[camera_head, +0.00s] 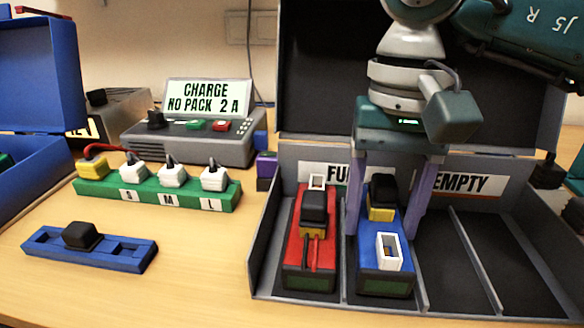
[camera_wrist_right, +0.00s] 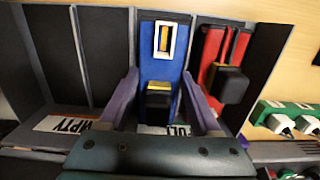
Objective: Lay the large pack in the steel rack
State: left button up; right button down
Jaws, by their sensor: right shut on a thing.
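A blue pack (camera_head: 374,250) with a black block, a yellow part and a white connector lies in the second bay from the left of the grey steel rack (camera_head: 340,304). It also shows in the wrist view (camera_wrist_right: 160,67). My right gripper (camera_head: 384,225) comes down from above, its purple fingers closed on the pack's two long sides. A red pack (camera_head: 297,262) with red wires and a black block lies in the leftmost bay. The two packs look alike in length. I cannot tell whether the blue pack touches the bay floor. My left gripper is out of view.
The two right bays (camera_head: 460,275) are bare, near the EMPTY label (camera_head: 462,183). Left of the rack stand a green strip (camera_head: 150,196) with several plugs, a charger (camera_head: 190,140) reading "NO PACK", and a blue tray (camera_head: 115,255).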

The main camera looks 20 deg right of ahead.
jog(key=shift+f+b, duration=0.3)
grip_release()
